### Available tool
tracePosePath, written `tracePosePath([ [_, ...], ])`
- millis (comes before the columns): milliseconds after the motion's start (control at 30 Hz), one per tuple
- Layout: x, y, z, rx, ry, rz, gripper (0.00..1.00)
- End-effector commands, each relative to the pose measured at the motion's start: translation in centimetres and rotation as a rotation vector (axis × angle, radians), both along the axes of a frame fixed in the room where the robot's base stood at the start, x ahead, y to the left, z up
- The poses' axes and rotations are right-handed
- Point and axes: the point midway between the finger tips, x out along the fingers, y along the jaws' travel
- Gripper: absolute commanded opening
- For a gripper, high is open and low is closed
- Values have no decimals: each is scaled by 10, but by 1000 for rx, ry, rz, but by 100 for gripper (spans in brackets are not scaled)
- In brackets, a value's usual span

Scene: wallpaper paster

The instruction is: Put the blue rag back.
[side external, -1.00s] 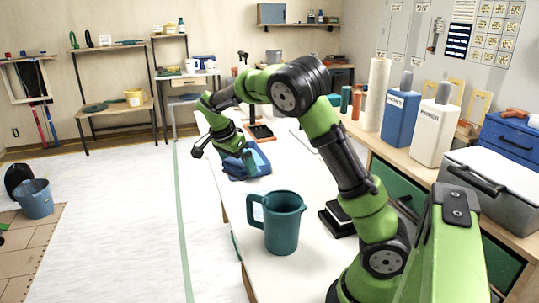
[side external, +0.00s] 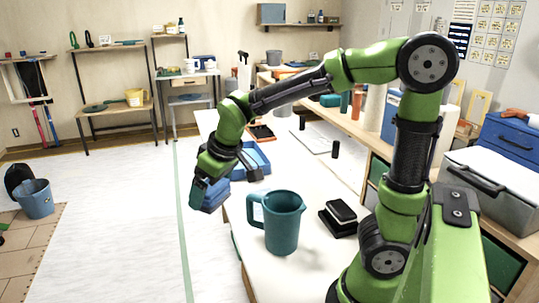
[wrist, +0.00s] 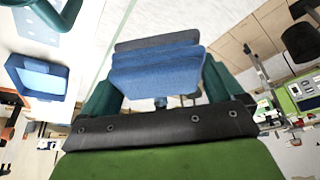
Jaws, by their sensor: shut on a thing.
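The blue rag (side external: 216,192) is folded in layers and held in my gripper (side external: 207,190). In the side view it hangs past the left edge of the white table, with floor behind it. In the wrist view the rag (wrist: 158,72) sits between the two dark teal fingers, and my gripper (wrist: 160,88) is shut on it. A blue tray (side external: 263,165) stands on the table behind and right of the gripper, partly hidden by my arm. The tray also shows at the left of the wrist view (wrist: 40,97); its visible inside looks empty.
A teal jug (side external: 283,225) stands on the white table (side external: 310,260), in front and right of the rag. A black block (side external: 340,212) lies right of the jug. A blue bucket (side external: 36,199) is on the floor far left.

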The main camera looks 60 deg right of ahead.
Motion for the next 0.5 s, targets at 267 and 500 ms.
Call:
tracePosePath([
  [267,3,-15,37,0,1,-38,63],
  [500,9,-74,37,6,6,-172,63],
])
